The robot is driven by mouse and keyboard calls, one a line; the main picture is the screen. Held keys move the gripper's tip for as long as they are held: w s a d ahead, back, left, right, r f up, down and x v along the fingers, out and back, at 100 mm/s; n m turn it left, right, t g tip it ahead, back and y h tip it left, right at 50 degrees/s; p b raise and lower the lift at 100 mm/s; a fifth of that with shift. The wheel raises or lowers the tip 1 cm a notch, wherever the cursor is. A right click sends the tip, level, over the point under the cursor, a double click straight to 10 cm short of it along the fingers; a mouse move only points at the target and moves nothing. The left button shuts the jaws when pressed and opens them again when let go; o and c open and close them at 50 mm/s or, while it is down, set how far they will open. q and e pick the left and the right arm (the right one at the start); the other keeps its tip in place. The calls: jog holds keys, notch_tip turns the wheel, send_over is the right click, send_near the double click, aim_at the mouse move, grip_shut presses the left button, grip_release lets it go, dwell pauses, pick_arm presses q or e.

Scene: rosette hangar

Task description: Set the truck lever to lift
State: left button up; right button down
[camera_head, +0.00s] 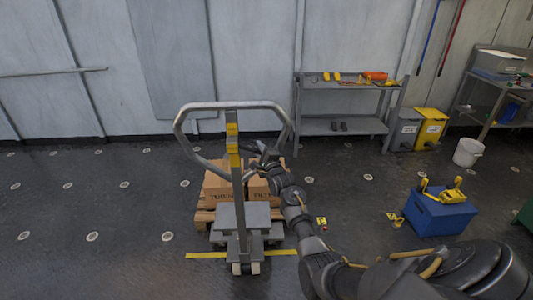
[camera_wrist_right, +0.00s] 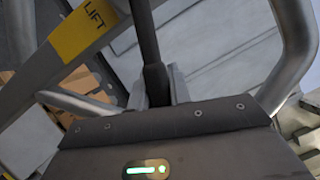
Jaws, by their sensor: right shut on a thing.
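The pallet truck's grey handle (camera_head: 178,122) stands upright as a looped frame on a post, in front of the boxes. Yellow label plates (camera_head: 232,130) run down the post. In the right wrist view a yellow plate reading LIFT (camera_wrist_right: 85,32) is at the upper left. My right gripper (camera_head: 262,155) is beside the post, inside the lower right of the loop. It is shut on the dark truck lever (camera_wrist_right: 147,38), which runs up from between the fingers (camera_wrist_right: 157,85). The lever's root is not visible, and my gripper mostly hides it in the head view. My left gripper is not in view.
Cardboard boxes (camera_head: 216,190) sit on a wooden pallet (camera_head: 203,216) behind the truck base (camera_head: 228,215). A blue crate (camera_head: 437,215) with yellow items is to the right. A shelf (camera_head: 345,86), yellow bin (camera_head: 430,128) and white bucket (camera_head: 467,152) stand farther back. The floor at left is clear.

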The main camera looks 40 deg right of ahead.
jog(key=shift+a+f+m, duration=0.1)
jog(key=shift+f+m, duration=0.05)
jog(key=shift+m, duration=0.15)
jog(key=c, duration=1.3)
grip_release()
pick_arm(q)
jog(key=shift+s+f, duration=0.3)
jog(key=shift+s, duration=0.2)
pick_arm(e)
jog(key=shift+s+f, duration=0.1)
pick_arm(q)
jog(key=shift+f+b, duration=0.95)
jog(key=shift+b, duration=0.05)
pick_arm(e)
jog(key=v, duration=1)
jog(key=shift+s+a+f, duration=0.1)
jog(key=shift+s+a, duration=0.05)
jog(key=shift+s, duration=0.1)
